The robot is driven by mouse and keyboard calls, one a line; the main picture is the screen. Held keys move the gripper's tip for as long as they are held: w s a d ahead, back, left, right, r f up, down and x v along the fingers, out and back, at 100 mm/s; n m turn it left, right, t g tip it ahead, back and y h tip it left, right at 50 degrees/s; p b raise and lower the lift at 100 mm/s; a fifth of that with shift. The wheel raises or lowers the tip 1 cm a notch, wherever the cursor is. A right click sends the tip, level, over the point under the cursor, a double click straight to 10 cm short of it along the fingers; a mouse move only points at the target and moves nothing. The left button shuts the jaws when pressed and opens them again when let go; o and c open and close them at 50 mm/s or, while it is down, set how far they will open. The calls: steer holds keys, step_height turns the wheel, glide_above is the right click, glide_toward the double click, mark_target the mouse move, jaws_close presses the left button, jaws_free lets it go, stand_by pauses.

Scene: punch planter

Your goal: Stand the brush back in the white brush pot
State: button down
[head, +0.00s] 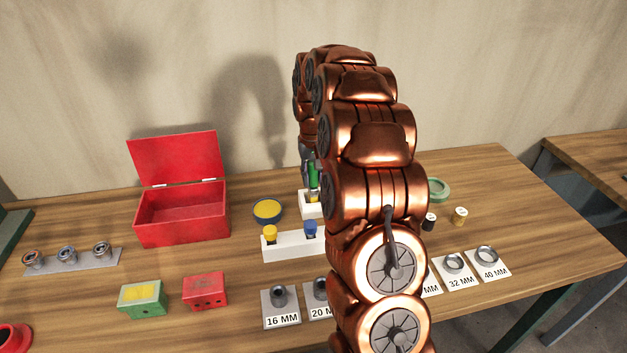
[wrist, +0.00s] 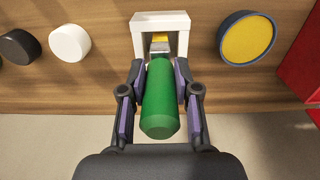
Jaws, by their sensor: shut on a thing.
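The brush has a green handle (wrist: 160,105), a grey metal collar and a yellow tip. My gripper (wrist: 158,82) is shut on the green handle, one finger on each side. In the wrist view the collar and yellow tip line up with the opening of the white brush pot (wrist: 138,37). In the head view the green handle (head: 313,172) stands roughly upright over the white pot (head: 307,209), with yellow showing at the pot's rim. How deep the tip sits in the pot I cannot tell. My arm hides part of the pot and most of the gripper.
A blue dish with yellow inside (head: 267,210) stands left of the pot. A white block with yellow and blue plugs (head: 290,246) is in front. An open red box (head: 183,212) stands farther left. Small round pieces (head: 460,216) and a green ring (head: 439,190) lie to the right.

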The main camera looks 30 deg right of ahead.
step_height(320, 180, down, 2)
steer(key=shift+f, duration=0.15)
steer(key=c, duration=0.8)
jaws_free()
steer(key=shift+c, duration=0.2)
step_height(320, 180, up, 11)
steer(key=b, duration=0.3)
steer(key=shift+a+r+b, duration=0.1)
steer(key=shift+r+b, duration=0.25)
steer(key=shift+r, duration=0.2)
